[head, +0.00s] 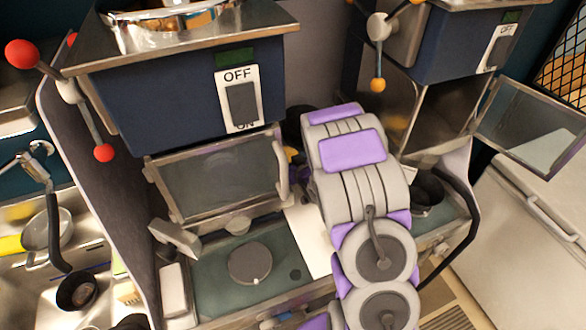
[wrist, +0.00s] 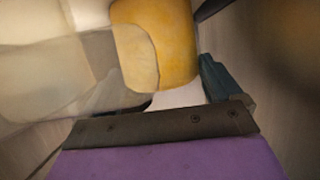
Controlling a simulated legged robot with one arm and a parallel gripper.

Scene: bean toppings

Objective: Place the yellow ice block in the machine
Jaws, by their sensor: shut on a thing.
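The yellow ice block (wrist: 178,45) fills the upper middle of the wrist view. My gripper (wrist: 175,90) is shut on it. A pale see-through shape covers the block's lower left side there, and I cannot tell what it is. A small patch of yellow (head: 292,154) shows beside the arm, next to the pale door handle. The left machine (head: 185,95) is dark blue with red knobs and a switch marked OFF. Its framed glass door (head: 220,177) is tilted below the body. I cannot tell how far it is open.
A second blue machine (head: 440,45) with yellow knobs stands at the right. Its glass door (head: 530,125) is swung open. A green base with a round plate (head: 249,264) lies below the left machine's door. A sink with pans (head: 77,291) is at the left.

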